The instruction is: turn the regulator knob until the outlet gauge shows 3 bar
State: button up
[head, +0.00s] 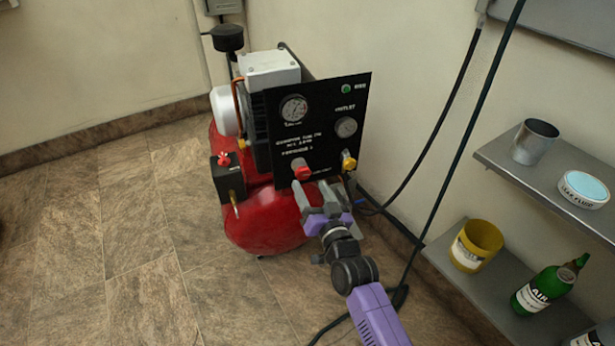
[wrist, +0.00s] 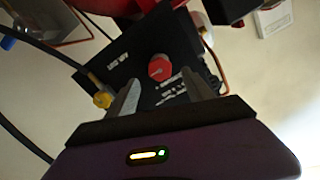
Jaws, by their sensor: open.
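The black panel (head: 325,105) on the compressor carries a red knob (head: 301,171) at lower left and a yellow fitting (head: 348,161) at lower right. The red knob appears to be the regulator knob; its lettering is too small to read. The outlet gauge (head: 346,127) is at upper right; its reading is too small to tell. My gripper (head: 315,193) is open and empty, in front of the panel below the red knob. In the wrist view the red knob (wrist: 159,67) shows ahead, between the lines of the two fingers, apart from both. The yellow fitting (wrist: 102,99) is left of the fingers.
A second gauge (head: 293,108) is at the panel's upper left. The red tank (head: 262,222) lies below the panel. Dark hoses (head: 432,138) hang to the right. Shelves at right hold a metal cup (head: 535,141), a yellow pot (head: 476,245) and a green bottle (head: 545,290). The floor at left is clear.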

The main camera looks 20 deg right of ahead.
jog(key=shift+s+p, duration=0.55)
jog(key=shift+s, duration=1.2)
jog(key=s+r+n+g, duration=0.1)
jog(key=s+r, duration=0.2)
jog(key=s, duration=1.2)
jog(key=s+r+n+g, duration=0.1)
jog(key=s+r+n, duration=0.15)
jog(key=s, duration=1.25)
jog(key=s+r+n+g, duration=0.1)
jog(key=s+r, duration=0.2)
jog(key=s, duration=1.2)
notch_tip(320, 180, up, 21)
jog(key=p, duration=2.1)
jog(key=shift+r, duration=0.2)
